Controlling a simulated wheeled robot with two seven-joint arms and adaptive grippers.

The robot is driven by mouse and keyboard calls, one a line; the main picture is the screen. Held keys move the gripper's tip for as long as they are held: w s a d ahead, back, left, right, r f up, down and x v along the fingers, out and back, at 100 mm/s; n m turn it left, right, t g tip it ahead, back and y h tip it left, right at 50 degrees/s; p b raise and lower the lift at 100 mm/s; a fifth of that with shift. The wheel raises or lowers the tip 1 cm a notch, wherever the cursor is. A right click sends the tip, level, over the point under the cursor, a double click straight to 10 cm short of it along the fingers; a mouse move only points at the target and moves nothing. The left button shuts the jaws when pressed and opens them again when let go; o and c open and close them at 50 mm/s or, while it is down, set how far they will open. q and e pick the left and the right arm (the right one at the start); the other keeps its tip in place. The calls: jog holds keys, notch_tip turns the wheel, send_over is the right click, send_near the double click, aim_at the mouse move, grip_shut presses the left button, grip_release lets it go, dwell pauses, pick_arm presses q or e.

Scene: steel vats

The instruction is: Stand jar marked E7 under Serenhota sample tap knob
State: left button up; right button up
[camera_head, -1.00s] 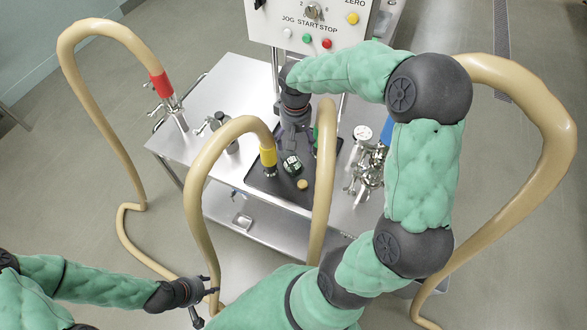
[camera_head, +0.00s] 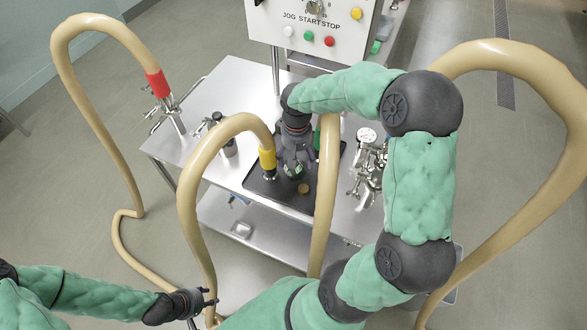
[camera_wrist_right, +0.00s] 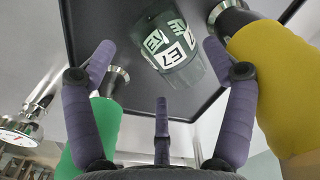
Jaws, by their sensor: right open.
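The jar marked E7 (camera_wrist_right: 170,48) is dark green with white labels and stands on the dark tray (camera_head: 268,188). In the head view only a bit of the jar (camera_head: 293,171) shows below my right gripper (camera_head: 295,160). In the wrist view the fingers of my right gripper (camera_wrist_right: 160,55) are spread, with the jar between and just beyond their tips; contact cannot be told. My left gripper (camera_head: 209,299) is open and empty, low and away from the table. No Serenhota label is readable; a chrome valve assembly (camera_head: 367,170) stands right of the tray.
Yellow-cuffed (camera_head: 267,160) and green-cuffed (camera_wrist_right: 100,125) hose ends flank my right gripper closely. A small tan disc (camera_head: 303,188) lies on the tray. A red-cuffed hose (camera_head: 157,83) and fittings stand at the table's left. A control panel (camera_head: 318,25) rises behind.

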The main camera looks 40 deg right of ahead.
notch_tip(320, 180, down, 5)
jog(key=shift+r+b, duration=0.1)
jog(key=shift+b, duration=0.65)
jog(key=c, duration=1.1)
jog(key=shift+r, duration=0.1)
jog(key=shift+r, duration=0.1)
jog(key=shift+r, duration=0.2)
notch_tip(320, 180, up, 3)
jog(key=shift+a+r+p, duration=0.1)
jog(key=shift+p, duration=0.7)
jog(key=s+a+r, duration=0.1)
jog(key=s+a+r+p, duration=0.1)
jog(key=r, duration=0.1)
jog(key=s+r+p, duration=0.1)
jog(key=r, duration=0.1)
jog(key=shift+s+a, duration=0.15)
jog(key=shift+a, duration=0.25)
jog(key=s+a+r+p, duration=0.3)
jog(key=s+a+r, duration=0.1)
jog(key=s+a, duration=0.2)
jog(key=shift+s+a, duration=0.15)
jog(key=shift+s, duration=0.45)
